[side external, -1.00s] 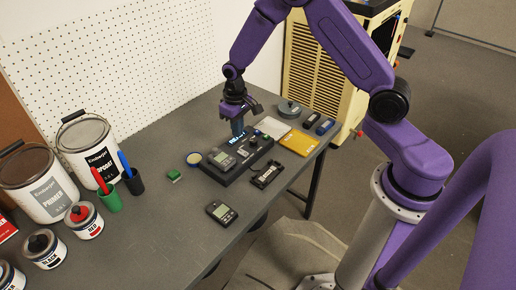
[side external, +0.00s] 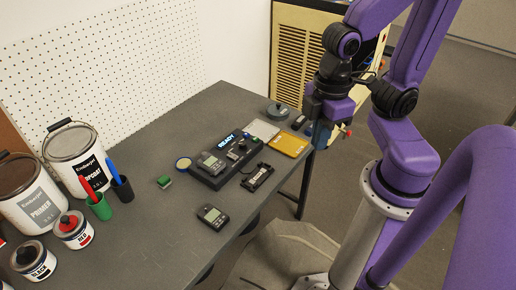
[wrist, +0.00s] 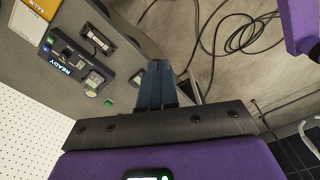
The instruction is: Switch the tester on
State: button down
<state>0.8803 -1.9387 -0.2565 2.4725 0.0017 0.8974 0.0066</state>
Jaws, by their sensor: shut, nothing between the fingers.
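The tester is a black box (side external: 212,175) on the grey table, with a lit display (side external: 226,141) that reads READY. A grey handheld meter (side external: 211,160) sits on its left part, and small controls show on its right part. In the wrist view the tester (wrist: 75,56) is at the upper left, its display (wrist: 60,66) also lit with READY. My gripper (side external: 318,142) is to the right of the tester, near the table's right edge, apart from it. In the wrist view its blue fingers (wrist: 158,68) are together and empty, with floor and the table edge behind them.
A black open tray-like part (side external: 257,178) and a second meter (side external: 213,216) lie in front of the tester. A yellow item (side external: 289,144) and a grey round thing (side external: 278,112) are at the right. Paint cans (side external: 76,155) and pen cups stand left.

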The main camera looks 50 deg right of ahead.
jog(key=shift+s+d+r+n, duration=0.1)
jog(key=shift+s+d+n, duration=0.25)
jog(key=shift+s, duration=0.35)
jog(key=shift+w, duration=0.1)
jog(key=w+a+f+n, duration=0.1)
jog(key=w+f, duration=0.1)
jog(key=w, duration=0.7)
jog(key=w+a+f+n, duration=0.1)
jog(key=w+f+n, duration=0.15)
jog(key=w, duration=0.75)
jog(key=w+d+f+n, duration=0.1)
jog(key=w+d+f, duration=0.3)
jog(key=w, duration=0.2)
jog(key=w+d+f, duration=0.4)
jog(key=w, duration=0.3)
jog(key=shift+d+f+n, duration=0.15)
jog(key=shift+f+n, duration=0.15)
jog(key=shift+n, duration=0.1)
